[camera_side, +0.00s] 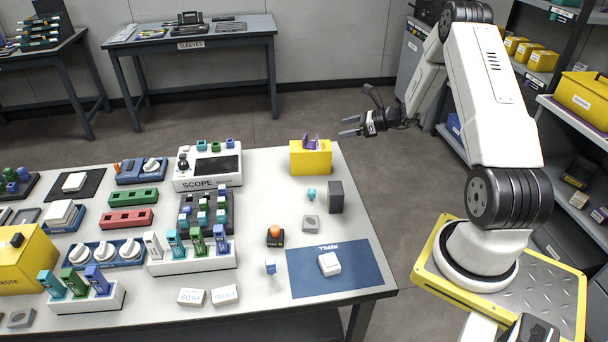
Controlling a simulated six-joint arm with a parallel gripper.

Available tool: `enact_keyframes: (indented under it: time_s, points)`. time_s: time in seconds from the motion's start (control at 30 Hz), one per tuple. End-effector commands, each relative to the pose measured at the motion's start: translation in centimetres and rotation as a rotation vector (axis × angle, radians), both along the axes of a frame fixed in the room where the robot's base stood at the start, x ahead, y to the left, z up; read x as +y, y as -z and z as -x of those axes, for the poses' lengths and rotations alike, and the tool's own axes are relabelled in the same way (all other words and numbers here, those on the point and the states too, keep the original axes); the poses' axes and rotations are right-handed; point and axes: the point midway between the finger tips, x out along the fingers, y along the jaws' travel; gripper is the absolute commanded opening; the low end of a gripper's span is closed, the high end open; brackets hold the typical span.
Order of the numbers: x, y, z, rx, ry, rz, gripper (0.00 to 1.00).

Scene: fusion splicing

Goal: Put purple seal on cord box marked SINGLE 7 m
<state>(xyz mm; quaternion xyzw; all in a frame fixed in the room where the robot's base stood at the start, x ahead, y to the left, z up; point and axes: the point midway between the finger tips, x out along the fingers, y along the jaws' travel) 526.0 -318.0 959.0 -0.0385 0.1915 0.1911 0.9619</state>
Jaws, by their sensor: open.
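My gripper (346,127) is open and empty, held in the air past the table's far right corner, with its fingers pointing left. A purple item (311,140) sticks up from the top of a yellow box (311,160) at the table's far right edge; I cannot tell if it is the purple seal. The gripper is to the right of this box and apart from it. No label reading SINGLE 7 m is legible. Two small white boxes (191,297) with faint labels lie at the front edge, but their print is too small to read surely.
A blue mat (305,285) marked REFILL holds a white block (329,264). A dark grey block (335,197), a teal piece (311,194) and a grey square (310,223) stand near the right edge. The white SCOPE unit (208,171) and several racks crowd the left.

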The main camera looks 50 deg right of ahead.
Motion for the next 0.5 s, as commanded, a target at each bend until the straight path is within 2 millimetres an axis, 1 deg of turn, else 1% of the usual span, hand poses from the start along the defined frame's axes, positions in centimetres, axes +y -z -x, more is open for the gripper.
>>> enact_keyframes:
  time_s: [0.37, 0.47, 0.5]
  points:
    - [0.1, 0.0, -0.1, 0.001, -0.004, 0.003, 0.96]
    - [0.9, -0.2, -0.2, 0.011, -0.033, 0.02, 0.96]
    - [1.5, -0.3, -0.3, 0.02, -0.055, 0.034, 0.96]
